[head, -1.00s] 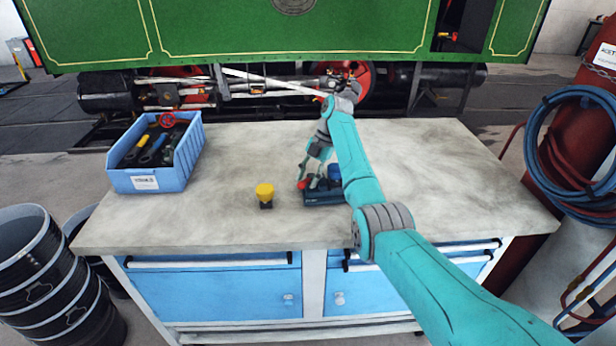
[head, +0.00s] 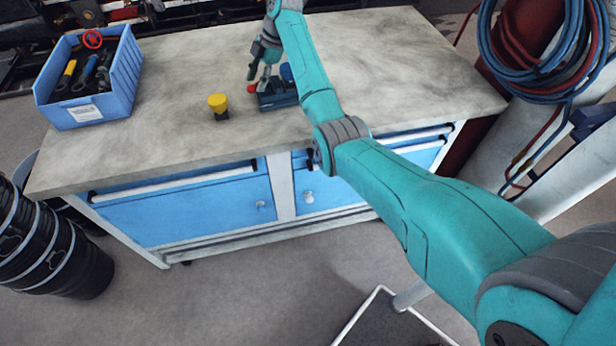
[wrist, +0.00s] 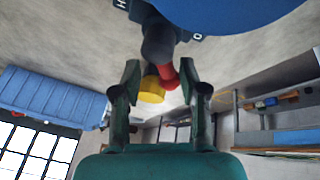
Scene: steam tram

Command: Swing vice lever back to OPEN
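The small dark blue vice (head: 280,101) sits on the workbench, with a blue part (head: 286,72) on top. Its lever ends in a red knob (head: 252,88) at the vice's left side. In the wrist view the lever's red part (wrist: 168,76) shows between my fingers, nearer the right one; contact cannot be told. A dark rounded vice part (wrist: 158,40) and the blue part (wrist: 225,12) fill the top, with partial lettering beside them. My gripper (wrist: 160,75) is open around the red end. In the head view my gripper (head: 259,74) is just above the vice's left side.
A yellow-topped object (head: 218,104) stands left of the vice. A blue bin (head: 84,108) of tools is at the bench's left end. The workbench (head: 400,60) is clear on the right. Hoses (head: 530,70) hang beyond its right edge.

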